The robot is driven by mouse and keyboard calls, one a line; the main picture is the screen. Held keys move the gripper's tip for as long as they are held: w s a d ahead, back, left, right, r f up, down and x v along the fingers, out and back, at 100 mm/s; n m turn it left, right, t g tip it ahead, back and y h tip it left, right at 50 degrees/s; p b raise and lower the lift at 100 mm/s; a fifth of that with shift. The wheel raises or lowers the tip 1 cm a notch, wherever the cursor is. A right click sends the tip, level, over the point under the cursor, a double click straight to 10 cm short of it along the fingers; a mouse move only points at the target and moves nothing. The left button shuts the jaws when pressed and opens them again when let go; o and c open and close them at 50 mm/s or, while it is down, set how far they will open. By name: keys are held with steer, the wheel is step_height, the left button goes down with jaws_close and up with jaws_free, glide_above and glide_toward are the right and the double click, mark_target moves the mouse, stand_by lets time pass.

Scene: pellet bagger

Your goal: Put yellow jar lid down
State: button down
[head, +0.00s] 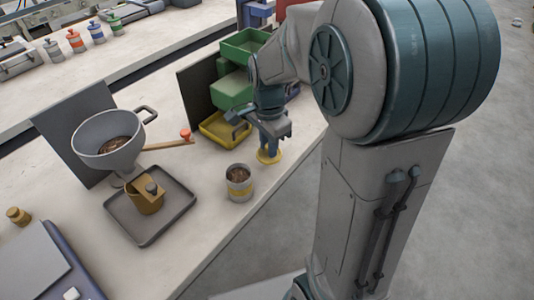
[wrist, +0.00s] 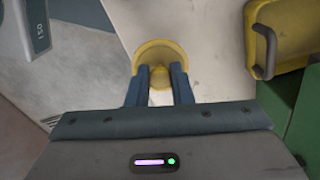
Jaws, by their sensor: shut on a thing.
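The yellow jar lid (head: 268,156) is a round disc with a knob. My gripper (head: 272,140) is above it, fingers pointing down, right of the jar. In the wrist view my gripper (wrist: 160,80) has its two blue fingers closed on the knob of the lid (wrist: 160,54). The lid is level and at or just above the bench top; I cannot tell whether it touches. The open jar (head: 240,184) with a yellow band stands upright on the bench, filled with brown pellets.
A yellow bin (head: 225,130) stands close behind the lid, with green bins (head: 236,88) beyond it. A grey tray (head: 120,222) holds a brass-coloured cup (head: 146,198) under a grey hopper (head: 108,140) of pellets. The bench's front edge is close to the lid.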

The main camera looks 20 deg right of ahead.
steer(key=shift+a+f, duration=0.1)
steer(key=shift+f, duration=1.95)
steer(key=shift+f, duration=0.1)
steer(key=shift+f+b, duration=0.15)
steer(key=shift+b, duration=0.15)
steer(key=c, duration=1.3)
jaws_free()
